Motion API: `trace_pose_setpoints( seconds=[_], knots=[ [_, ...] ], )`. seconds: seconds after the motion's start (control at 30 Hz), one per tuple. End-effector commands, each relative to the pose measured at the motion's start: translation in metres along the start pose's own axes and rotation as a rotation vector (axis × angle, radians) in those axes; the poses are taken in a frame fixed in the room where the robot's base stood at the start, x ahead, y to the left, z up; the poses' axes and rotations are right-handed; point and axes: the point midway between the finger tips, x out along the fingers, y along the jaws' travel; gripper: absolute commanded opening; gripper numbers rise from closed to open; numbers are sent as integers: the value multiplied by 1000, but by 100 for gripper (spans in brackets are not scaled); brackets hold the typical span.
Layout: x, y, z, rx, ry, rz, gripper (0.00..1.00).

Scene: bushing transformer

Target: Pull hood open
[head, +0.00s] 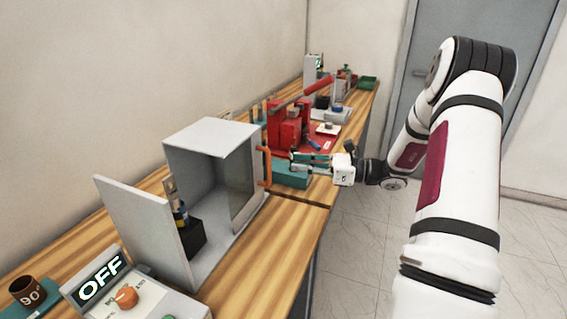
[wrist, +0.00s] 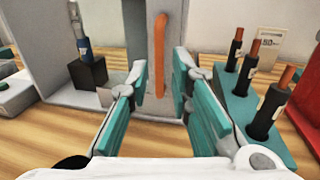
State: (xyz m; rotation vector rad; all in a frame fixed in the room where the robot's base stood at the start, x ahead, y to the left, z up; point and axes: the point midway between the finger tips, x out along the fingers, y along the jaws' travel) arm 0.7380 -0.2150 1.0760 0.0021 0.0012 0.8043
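The hood is a light grey box (head: 213,135) on the wooden bench, with its near side open in the head view. A grey panel (head: 143,228) stands at its left. An orange upright handle (head: 264,168) is on the panel at its right side. My gripper (head: 298,161) is to the right of the handle, with its teal fingers pointing toward it. In the wrist view the handle (wrist: 158,60) stands ahead, in line with the gap between the fingers of my gripper (wrist: 155,88). The fingers are spread and empty, and appear apart from the handle.
A black block (wrist: 88,74) with a blue-and-black part stands inside the hood. A teal rack (wrist: 245,115) with several black, copper-tipped rods is close to the right finger. A control box reading OFF (head: 125,290) and a brown cup (head: 28,291) are at lower left. Red equipment (head: 287,125) stands behind.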

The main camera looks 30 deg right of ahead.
Motion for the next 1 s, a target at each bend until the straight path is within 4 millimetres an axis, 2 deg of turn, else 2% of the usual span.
trace_pose_setpoints(
  seconds=[0.1,0.3,1.0],
  knots=[
    [-16,0,0,0,-1,-1,20],
    [-26,0,0,0,0,1,20],
    [-27,0,0,0,0,1,20]
  ],
)
